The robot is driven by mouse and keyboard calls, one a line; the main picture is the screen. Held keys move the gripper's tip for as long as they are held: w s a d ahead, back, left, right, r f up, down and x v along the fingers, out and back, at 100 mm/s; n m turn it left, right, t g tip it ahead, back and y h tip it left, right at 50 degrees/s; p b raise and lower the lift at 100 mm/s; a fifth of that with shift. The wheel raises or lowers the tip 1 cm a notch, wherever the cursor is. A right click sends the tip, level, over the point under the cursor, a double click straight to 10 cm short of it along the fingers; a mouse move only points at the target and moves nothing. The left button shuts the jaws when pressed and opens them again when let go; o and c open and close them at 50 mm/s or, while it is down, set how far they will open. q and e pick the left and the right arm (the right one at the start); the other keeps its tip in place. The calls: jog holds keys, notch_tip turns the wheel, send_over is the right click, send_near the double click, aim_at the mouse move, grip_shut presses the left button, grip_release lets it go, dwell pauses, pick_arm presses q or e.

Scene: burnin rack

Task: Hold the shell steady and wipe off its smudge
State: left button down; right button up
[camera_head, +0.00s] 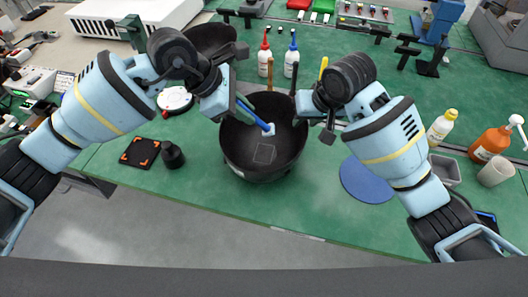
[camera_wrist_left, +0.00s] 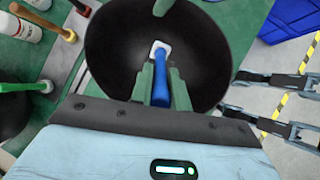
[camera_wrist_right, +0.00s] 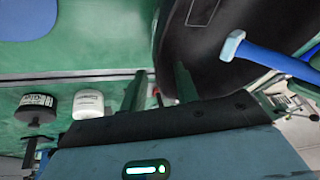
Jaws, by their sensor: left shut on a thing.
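The shell (camera_head: 240,158) is a black bowl on the green table, with a thin square outline (camera_head: 264,154) on its inside wall. I cannot make out a smudge. My left gripper (camera_head: 240,106) is shut on a blue-handled wiper (camera_head: 254,115) with a pale head. The wiper reaches into the shell; whether its head touches the wall is unclear. The wiper also shows in the left wrist view (camera_wrist_left: 162,78). My right gripper (camera_head: 318,121) is at the shell's right rim. In the right wrist view its fingers (camera_wrist_right: 158,92) are apart, with the rim between or close beside them.
Another black bowl (camera_head: 208,38) stands behind my left arm. White bottles (camera_head: 264,62) and upright handles stand behind the shell. A blue disc (camera_head: 367,179), a yellow-capped bottle (camera_head: 441,128) and an orange bottle (camera_head: 490,144) are at right. A black marked pad (camera_head: 140,153) and black knob (camera_head: 172,155) are at left.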

jog(key=v, duration=0.8)
jog(key=shift+r, duration=0.1)
